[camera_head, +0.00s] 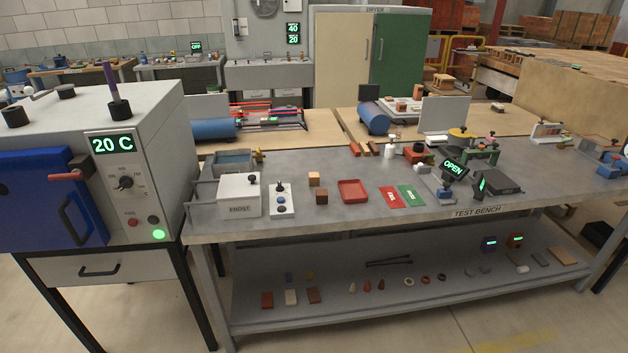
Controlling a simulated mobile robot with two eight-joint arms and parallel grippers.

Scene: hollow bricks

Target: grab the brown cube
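A small dark brown cube (321,197) sits on the grey test bench (340,220), near its front edge and left of the middle. A lighter tan cube (314,179) sits just behind it. The brown cube is between a white control box with knobs (281,200) on its left and a red tray (353,191) on its right. Neither of my grippers shows in the head view.
A white box marked FROST (239,194) stands at the bench's left end. A grey oven (110,130) with a blue door stands farther left. Red and green cards (402,196) lie right of the tray. The lower shelf (340,300) holds small pieces.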

